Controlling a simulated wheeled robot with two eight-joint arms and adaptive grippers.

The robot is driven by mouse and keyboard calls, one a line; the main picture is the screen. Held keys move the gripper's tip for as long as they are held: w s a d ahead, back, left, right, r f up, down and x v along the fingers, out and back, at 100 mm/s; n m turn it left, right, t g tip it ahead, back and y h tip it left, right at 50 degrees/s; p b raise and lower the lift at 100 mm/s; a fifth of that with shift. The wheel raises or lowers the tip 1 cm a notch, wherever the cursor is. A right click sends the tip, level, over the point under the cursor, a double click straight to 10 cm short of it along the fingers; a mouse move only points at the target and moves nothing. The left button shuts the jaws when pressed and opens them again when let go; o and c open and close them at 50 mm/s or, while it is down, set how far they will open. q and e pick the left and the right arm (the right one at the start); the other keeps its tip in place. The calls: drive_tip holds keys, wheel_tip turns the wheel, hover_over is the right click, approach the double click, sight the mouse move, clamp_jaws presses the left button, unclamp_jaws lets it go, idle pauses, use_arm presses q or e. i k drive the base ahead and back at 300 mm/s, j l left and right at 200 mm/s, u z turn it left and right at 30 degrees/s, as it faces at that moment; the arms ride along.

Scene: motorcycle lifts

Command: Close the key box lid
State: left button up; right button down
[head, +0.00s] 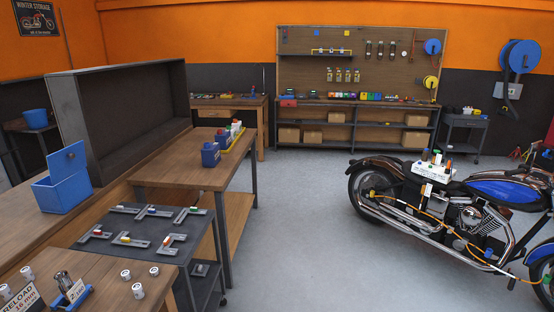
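A blue box (62,197) with its lid open stands on the long wooden bench at the left in the head view. Its lid (67,159) is raised upright at the back of the box. It is the only box I see with an open lid; no label showing it to be the key box is readable. The inside of the box is mostly hidden by its front wall. Neither of my grippers is in view.
A grey cart (150,252) with metal brackets stands right of the box. A wooden table (165,175) with small blue bins is behind it. A dark open cabinet (120,105) rises behind the box. A motorcycle (450,215) is at right; the middle floor is clear.

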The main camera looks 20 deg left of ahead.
sight(66, 162)
drive_tip(key=i+u, duration=0.3)
drive_tip(key=i, duration=1)
drive_tip(key=i+u, duration=0.25)
drive_tip(key=i, duration=0.2)
drive_tip(key=i+l+u, duration=0.25)
drive_tip(key=i, duration=0.2)
drive_tip(key=j, duration=0.1)
